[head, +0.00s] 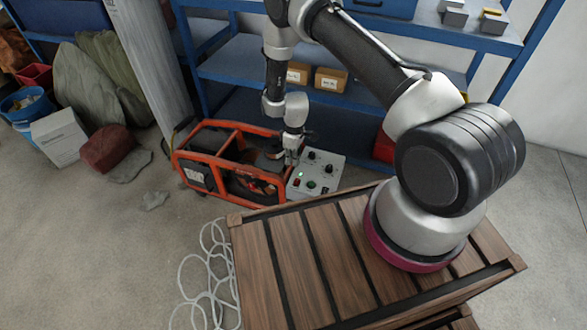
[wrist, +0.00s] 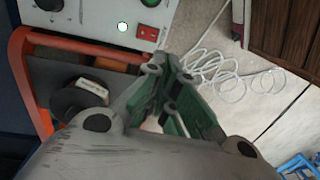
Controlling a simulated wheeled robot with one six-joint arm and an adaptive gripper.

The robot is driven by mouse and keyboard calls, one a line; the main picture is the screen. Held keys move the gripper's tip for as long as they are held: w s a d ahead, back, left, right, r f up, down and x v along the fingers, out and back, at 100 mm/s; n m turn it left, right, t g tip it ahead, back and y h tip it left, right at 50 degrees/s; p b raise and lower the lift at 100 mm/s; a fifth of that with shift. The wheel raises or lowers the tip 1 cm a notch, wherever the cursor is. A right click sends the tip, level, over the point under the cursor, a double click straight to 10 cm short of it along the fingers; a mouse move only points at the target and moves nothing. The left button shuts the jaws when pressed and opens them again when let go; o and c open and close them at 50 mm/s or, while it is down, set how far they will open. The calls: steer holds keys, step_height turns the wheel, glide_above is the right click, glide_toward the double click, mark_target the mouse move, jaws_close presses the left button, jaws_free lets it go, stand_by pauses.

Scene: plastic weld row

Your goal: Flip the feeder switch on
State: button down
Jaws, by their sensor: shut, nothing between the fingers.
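A grey control box (head: 316,176) with several knobs sits at the right end of an orange-framed machine. A red switch (head: 297,182) is on its front left, and it also shows in the wrist view (wrist: 148,32). My gripper (head: 291,160) is shut and empty, above the machine beside the box's left edge. In the wrist view its fingertips (wrist: 168,75) are a little below the switch in the picture, apart from it. The switch's position cannot be told.
The orange frame (head: 190,157) surrounds the machine on the floor. Blue shelving (head: 235,72) stands behind it. A slatted wooden crate (head: 290,260) is in front, with loose white cable (head: 205,285) to its left. Floor at left front is mostly clear.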

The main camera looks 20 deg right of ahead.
step_height(320, 180, up, 2)
steer(key=shift+s+a+r, duration=0.1)
steer(key=shift+s, duration=0.05)
stand_by(0.5)
steer(key=s+d+r+m+g, duration=0.1)
steer(key=s+d+m+g, duration=0.15)
steer(key=s, duration=0.45)
steer(key=s+d+r+m, duration=0.2)
steer(key=s+r, duration=0.1)
steer(key=r, duration=0.8)
steer(key=s+d+r+m, duration=0.2)
steer(key=r, duration=0.9)
steer(key=s+d+r+m, duration=0.2)
steer(key=s+r, duration=0.1)
steer(key=r, duration=0.8)
steer(key=s+d+r+m+t, duration=0.1)
steer(key=s+d+r+t, duration=0.3)
steer(key=s+r, duration=0.3)
steer(key=s+d+r+m+t, duration=0.1)
steer(key=s+d+r+t, duration=0.2)
steer(key=s+r, duration=0.4)
steer(key=shift+s+d+r+t+h, duration=0.2)
steer(key=shift+d+r+t+h, duration=0.3)
steer(key=shift+r, duration=3.45)
steer(key=shift+a, duration=0.15)
